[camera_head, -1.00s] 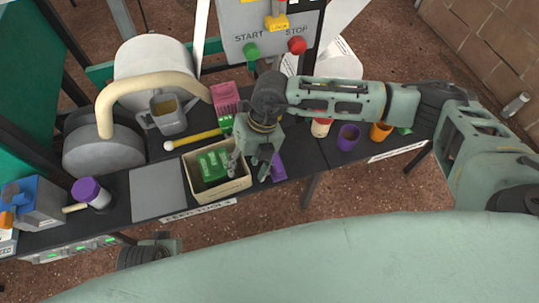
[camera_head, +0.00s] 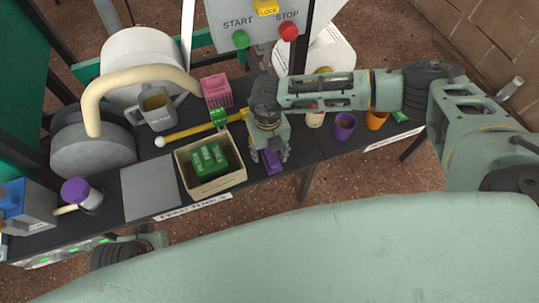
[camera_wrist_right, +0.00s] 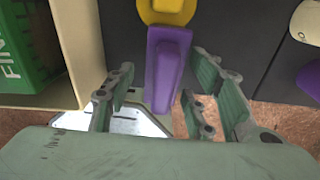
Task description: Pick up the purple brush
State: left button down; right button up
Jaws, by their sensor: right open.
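The purple brush (camera_head: 272,162) lies on the dark table just right of the crate, near the front edge. In the right wrist view the purple brush (camera_wrist_right: 163,72) shows as a long purple block with a yellow round part beyond its far end. My right gripper (camera_head: 270,154) is over it, pointing down and open. In the wrist view its fingers (camera_wrist_right: 164,82) are apart, on either side of the purple block, with no clear grip. The gripper hides part of the brush in the head view. Only part of my left arm shows at lower left; its gripper is not visible.
A beige crate (camera_head: 215,185) with green boxes (camera_head: 210,158) stands close left of the brush. A yellow rod (camera_head: 190,134) and pink basket (camera_head: 217,91) lie behind. A purple cup (camera_head: 344,126) and orange cup (camera_head: 376,120) stand to the right. The table's front edge is close.

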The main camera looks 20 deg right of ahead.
jog(key=shift+c, duration=0.5)
jog(key=c, duration=1.1)
jog(key=shift+r, duration=0.1)
jog(key=shift+r, duration=0.1)
